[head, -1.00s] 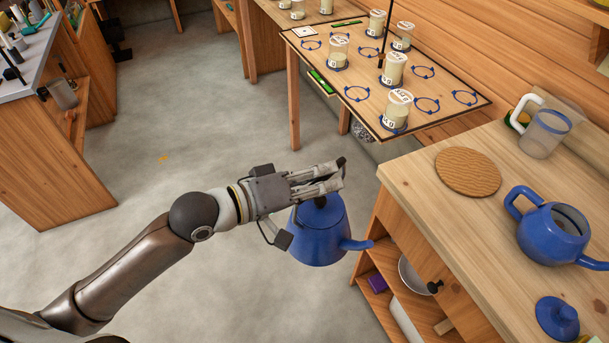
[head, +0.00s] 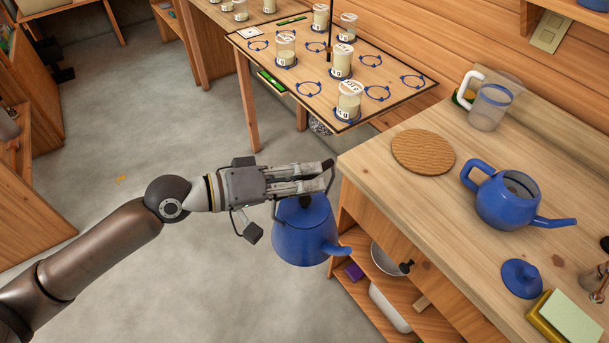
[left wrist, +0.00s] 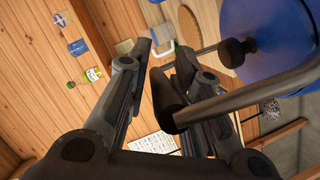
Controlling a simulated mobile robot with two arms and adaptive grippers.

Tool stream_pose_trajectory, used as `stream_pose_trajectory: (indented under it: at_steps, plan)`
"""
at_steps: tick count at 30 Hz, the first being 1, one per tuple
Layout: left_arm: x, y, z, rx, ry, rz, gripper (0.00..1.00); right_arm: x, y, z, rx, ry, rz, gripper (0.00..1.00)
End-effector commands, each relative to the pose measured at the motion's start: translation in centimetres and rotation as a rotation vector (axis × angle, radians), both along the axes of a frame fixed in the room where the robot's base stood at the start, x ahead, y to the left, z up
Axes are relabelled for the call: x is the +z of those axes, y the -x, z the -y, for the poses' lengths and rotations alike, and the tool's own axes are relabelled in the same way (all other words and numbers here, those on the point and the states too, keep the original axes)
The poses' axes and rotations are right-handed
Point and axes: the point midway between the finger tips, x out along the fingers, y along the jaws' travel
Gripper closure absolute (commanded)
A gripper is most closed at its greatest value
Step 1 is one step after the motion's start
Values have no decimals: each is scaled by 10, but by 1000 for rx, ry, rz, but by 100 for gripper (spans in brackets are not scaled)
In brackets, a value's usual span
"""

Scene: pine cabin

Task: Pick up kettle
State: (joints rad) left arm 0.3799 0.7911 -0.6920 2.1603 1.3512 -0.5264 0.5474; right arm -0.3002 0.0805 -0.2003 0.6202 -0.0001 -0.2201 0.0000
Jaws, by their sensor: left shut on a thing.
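A blue kettle (head: 304,232) with its lid on hangs from my left gripper (head: 328,180) in the head view, above the floor and left of the wooden counter. The gripper is shut on its handle. In the left wrist view the gripper (left wrist: 150,85) has the grey handle bar between its fingers, and the kettle's blue body (left wrist: 270,40) shows at the upper right. A second blue kettle (head: 507,199), lidless, stands on the counter, its blue lid (head: 522,278) lying in front of it. My right gripper is not in view.
The counter (head: 455,235) holds a round woven mat (head: 423,151), a clear jug (head: 489,106) and a sponge (head: 571,318). A table (head: 318,93) with several jars stands behind. Floor at left is clear.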

Motion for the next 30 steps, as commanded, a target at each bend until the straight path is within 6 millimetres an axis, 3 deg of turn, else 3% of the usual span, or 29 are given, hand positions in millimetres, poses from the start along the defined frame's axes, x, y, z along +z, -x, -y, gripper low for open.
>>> stream_pose_trajectory:
  at_steps: [30]
  plan:
    - [5,7,-27,-353,10,6,100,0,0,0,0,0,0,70]
